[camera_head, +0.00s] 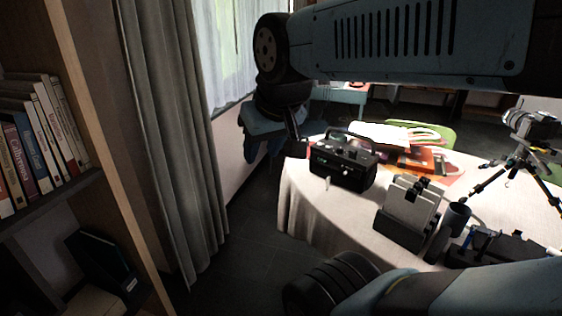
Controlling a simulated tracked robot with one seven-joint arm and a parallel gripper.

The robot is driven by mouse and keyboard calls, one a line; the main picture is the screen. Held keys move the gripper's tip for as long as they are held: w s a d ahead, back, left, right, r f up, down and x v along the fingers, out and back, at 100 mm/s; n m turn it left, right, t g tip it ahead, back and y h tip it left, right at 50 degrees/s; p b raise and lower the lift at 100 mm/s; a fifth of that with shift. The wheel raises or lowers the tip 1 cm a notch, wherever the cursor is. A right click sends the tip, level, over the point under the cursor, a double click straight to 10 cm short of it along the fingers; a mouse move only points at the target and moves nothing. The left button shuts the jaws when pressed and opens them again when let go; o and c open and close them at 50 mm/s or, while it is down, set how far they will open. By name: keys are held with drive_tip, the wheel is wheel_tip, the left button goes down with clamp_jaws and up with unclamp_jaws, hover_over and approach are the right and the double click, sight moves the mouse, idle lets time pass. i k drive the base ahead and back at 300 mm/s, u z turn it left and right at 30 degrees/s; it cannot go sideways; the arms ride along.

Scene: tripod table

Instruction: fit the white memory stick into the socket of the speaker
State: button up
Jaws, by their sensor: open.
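The speaker (342,166) is a black box with a carry handle and knobs on top, standing near the left end of the white-clothed table. Its socket cannot be made out at this size. A small white upright piece (327,184), which looks like the memory stick, stands on the cloth just in front of the speaker's left part. My gripper (294,132) is at the end of my folded arm, left of and a little above the speaker, apart from it and the stick. It is open; its fingers are small, dark and partly hidden.
The table (300,212) also bears a grey-and-black device (408,208), a dark cylinder (455,218), red-orange books (418,158) and a camera on a tripod (530,127). A curtain (172,130) and bookshelf (45,222) stand left. Cloth before the speaker is mostly clear.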

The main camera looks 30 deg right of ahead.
sight(352, 163)
drive_tip(key=z, duration=0.25)
drive_tip(key=i, duration=0.2)
drive_tip(key=z, duration=2)
drive_tip(key=k, duration=1.3)
drive_tip(key=u, duration=0.85)
drive_tip(key=i, duration=1.35)
drive_tip(key=u, duration=0.3)
